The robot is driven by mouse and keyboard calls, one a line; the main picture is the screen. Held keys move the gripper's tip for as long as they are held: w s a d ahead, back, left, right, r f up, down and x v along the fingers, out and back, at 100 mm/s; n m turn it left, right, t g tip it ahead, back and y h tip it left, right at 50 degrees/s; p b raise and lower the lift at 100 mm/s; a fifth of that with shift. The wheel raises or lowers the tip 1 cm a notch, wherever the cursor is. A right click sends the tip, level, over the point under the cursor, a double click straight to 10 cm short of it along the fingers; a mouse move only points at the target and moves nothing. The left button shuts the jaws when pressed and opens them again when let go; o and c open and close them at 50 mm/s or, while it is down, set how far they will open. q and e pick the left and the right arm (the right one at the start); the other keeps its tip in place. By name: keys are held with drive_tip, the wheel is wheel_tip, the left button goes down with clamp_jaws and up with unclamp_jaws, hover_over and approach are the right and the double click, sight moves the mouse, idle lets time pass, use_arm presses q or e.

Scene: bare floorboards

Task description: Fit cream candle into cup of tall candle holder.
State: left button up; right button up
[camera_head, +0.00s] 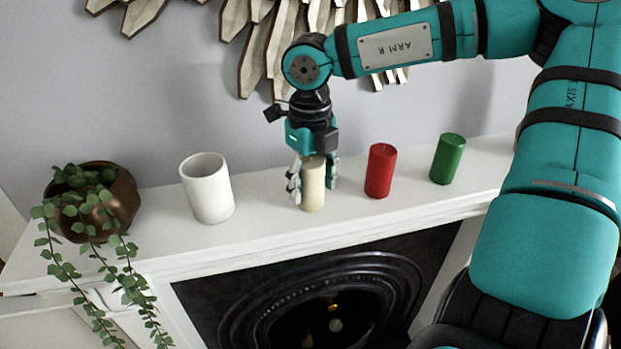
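The cream candle (313,185) stands upright on the white mantel shelf, near its middle. My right gripper (314,181) reaches down over it from above. Its fingers are on the candle's left and right sides, with no clear gap showing, so it looks shut on the candle. The candle's upper part is partly hidden by the gripper. I see no tall candle holder in this view. My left gripper is not in view.
On the mantel (262,207) stand a white cup-like vessel (208,190) left of the cream candle, and a red candle (380,172) and green candle (447,160) to its right. A trailing plant in a bronze pot (122,196) is at the left end. A dark fireplace (205,300) lies below.

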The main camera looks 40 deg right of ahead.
drive_tip(key=c, duration=0.9)
drive_tip(key=shift+w, duration=0.1)
